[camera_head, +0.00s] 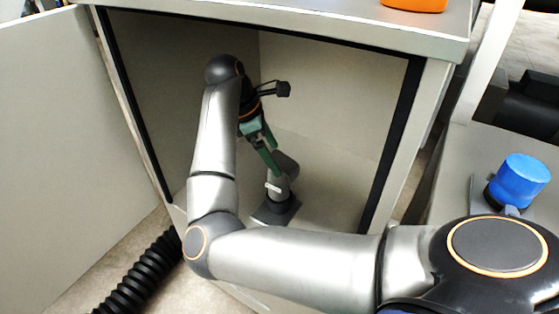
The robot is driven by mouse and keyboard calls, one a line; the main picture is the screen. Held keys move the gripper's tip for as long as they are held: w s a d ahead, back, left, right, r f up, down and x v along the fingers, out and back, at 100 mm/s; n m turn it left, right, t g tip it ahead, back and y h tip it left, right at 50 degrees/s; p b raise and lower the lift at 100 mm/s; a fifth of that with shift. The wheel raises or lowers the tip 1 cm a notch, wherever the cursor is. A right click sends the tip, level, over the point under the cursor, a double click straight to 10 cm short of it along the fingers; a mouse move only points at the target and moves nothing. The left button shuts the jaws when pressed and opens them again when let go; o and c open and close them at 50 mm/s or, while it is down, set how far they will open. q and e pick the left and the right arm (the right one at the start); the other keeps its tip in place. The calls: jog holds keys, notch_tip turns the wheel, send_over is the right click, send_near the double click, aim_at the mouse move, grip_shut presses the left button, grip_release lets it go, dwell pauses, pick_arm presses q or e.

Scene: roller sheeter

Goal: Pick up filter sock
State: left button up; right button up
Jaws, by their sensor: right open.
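A grey, roughly cylindrical piece that looks like the filter sock (287,165) is inside the open cabinet. It is above a dark square base plate (272,213) on the cabinet floor, with a small white strip at its lower part. My right gripper (273,158), with green fingers, is inside the cabinet and points down at this piece. It is open. Its fingertips overlap the piece's upper left in the picture; I cannot tell whether they touch it. The fingers partly hide the piece. My left gripper is not in view.
The cabinet (325,95) has a dark-edged opening, and its door (80,130) stands open at the left. A black corrugated hose (145,272) lies on the floor at lower left. An orange object (415,4) sits on top. A blue cylinder (520,178) stands at right.

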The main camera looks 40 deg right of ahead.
aim_at(281, 185)
jog(key=x, duration=0.1)
jog(key=b+x, duration=0.1)
jog(key=x, duration=0.2)
jog(key=shift+s+a+f+b, duration=0.15)
jog(key=shift+f+b, duration=0.25)
jog(key=shift+f, duration=0.05)
jog(key=shift+s+d+f, duration=0.1)
jog(key=shift+d+f, duration=0.1)
jog(key=shift+f, duration=0.15)
jog(key=shift+c, duration=0.2)
grip_shut()
